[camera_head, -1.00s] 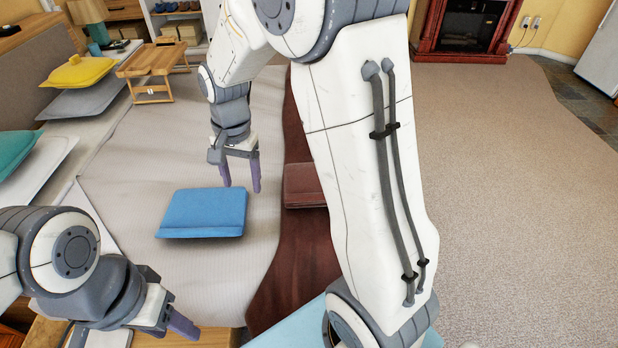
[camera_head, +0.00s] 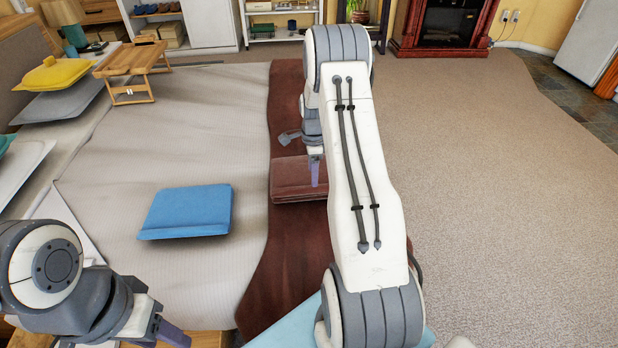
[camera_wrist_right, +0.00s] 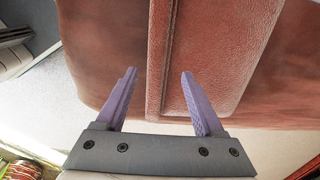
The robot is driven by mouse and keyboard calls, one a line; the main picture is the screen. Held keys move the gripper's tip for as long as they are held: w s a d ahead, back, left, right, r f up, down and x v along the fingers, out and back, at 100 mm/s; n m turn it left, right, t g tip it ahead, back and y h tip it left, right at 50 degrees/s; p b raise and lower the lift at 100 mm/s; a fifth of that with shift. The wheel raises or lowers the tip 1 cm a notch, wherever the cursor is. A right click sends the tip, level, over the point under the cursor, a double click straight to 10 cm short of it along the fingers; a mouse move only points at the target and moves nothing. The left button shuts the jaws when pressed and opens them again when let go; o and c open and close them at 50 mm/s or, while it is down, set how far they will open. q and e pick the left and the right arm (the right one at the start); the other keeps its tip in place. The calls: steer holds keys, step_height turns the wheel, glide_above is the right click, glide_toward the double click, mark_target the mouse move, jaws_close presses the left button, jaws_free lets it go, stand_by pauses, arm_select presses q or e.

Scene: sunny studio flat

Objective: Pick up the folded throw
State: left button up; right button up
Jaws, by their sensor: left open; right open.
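The folded throw (camera_head: 292,184) is a reddish-brown folded cloth on the dark red runner across the bed. In the right wrist view the throw (camera_wrist_right: 215,50) fills the upper middle, its layered edge running between the fingertips. My right gripper (camera_wrist_right: 158,73) is open, with its two purple fingers apart and pointing toward the throw. In the head view my right gripper (camera_head: 315,180) is over the throw's right part, partly hidden by my arm; I cannot tell whether it touches. My left gripper (camera_head: 172,334) is open at the lower left, away from the throw.
A blue folded item (camera_head: 188,211) lies on the pale bedspread (camera_head: 190,125) left of the runner. A wooden tray table (camera_head: 132,62) and yellow and grey cushions stand at the far left. Carpet (camera_head: 490,180) to the right is clear.

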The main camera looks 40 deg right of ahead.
mark_target(309, 177)
steer(key=f, duration=0.4)
steer(key=shift+s+a+f, duration=0.15)
steer(key=shift+s+f, duration=0.05)
steer(key=shift+f, duration=0.2)
jaws_close()
steer(key=shift+r, duration=0.1)
stand_by(0.9)
